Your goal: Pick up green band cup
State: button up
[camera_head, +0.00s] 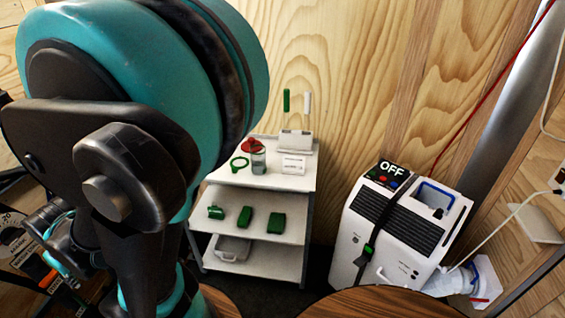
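A white trolley (305,182) stands by the wooden wall. On its top shelf is a small grey, see-through cup (258,161), next to a green ring (239,163) and a red item (252,146). A small green cup-like piece (215,212) lies on the middle shelf. I cannot tell at this size which of these is the green band cup. My large teal and black arm fills the left of the view. I cannot make out my gripper's fingers, and nothing is seen held.
Two green blocks (277,222) sit on the middle shelf and a clear tray (233,248) on the bottom one. A white machine (395,235) with an OFF sign (391,171) stands right of the trolley. Brown round tops (385,302) are in front.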

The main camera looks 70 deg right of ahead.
aim_at(258, 160)
jog(key=z, duration=1.95)
